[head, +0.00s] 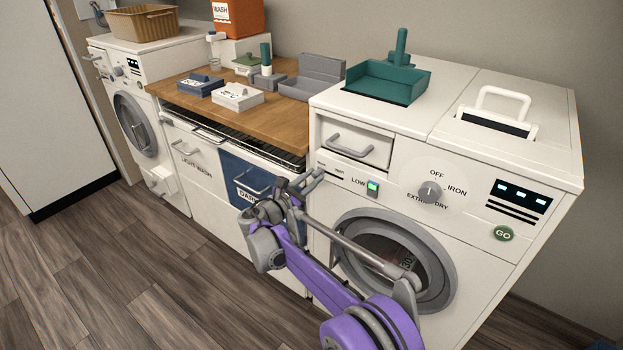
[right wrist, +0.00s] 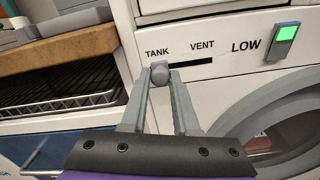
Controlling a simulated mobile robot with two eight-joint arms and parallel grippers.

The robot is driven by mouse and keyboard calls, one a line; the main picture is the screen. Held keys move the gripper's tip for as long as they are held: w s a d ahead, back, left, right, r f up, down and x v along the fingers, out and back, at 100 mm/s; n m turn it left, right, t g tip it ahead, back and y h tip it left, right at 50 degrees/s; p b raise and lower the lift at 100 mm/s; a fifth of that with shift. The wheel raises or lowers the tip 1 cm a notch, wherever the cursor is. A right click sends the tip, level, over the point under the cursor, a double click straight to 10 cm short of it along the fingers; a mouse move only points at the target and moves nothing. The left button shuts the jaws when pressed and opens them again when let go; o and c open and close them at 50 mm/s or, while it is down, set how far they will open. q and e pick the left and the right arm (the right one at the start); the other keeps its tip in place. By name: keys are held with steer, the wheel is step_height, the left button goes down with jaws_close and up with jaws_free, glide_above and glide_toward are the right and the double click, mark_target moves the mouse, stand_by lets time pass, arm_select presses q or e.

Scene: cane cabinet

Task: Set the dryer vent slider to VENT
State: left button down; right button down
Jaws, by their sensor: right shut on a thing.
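The vent slider's grey knob (right wrist: 159,74) sits at the left end of its dark slot (right wrist: 195,64), below the TANK label, in the right wrist view. The VENT label (right wrist: 202,45) is above the slot's right part, which is empty. My right gripper (head: 310,182) reaches the upper left of the dryer front (head: 460,230) in the head view. In the right wrist view its two fingers (right wrist: 160,80) are on either side of the knob, shut on it. In the head view the knob is hidden by the gripper. My left gripper is not in view.
A green-lit LOW switch (right wrist: 286,33) is right of the slot. The dryer drawer with its grey handle (head: 350,146) is above. The wire rack (right wrist: 65,100) and wooden counter (right wrist: 60,55) edge lie close on the left. The round dryer door (head: 395,262) is below.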

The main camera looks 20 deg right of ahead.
steer(key=shift+s, duration=0.1)
stand_by(0.7)
steer(key=s+d, duration=0.1)
steer(key=s, duration=0.1)
steer(key=s+d+p, duration=0.1)
steer(key=s+d, duration=0.1)
steer(key=shift+s+d, duration=0.2)
steer(key=shift+d, duration=0.05)
steer(key=shift+s+d, duration=0.15)
steer(key=shift+s, duration=0.1)
steer(key=shift+f, duration=0.1)
steer(key=c, duration=0.7)
jaws_free()
steer(key=shift+s+d, duration=0.1)
steer(key=shift+o, duration=0.2)
steer(key=p+v, duration=0.1)
steer(key=v, duration=0.9)
steer(key=shift+s+a, duration=0.2)
steer(key=shift+a, duration=0.15)
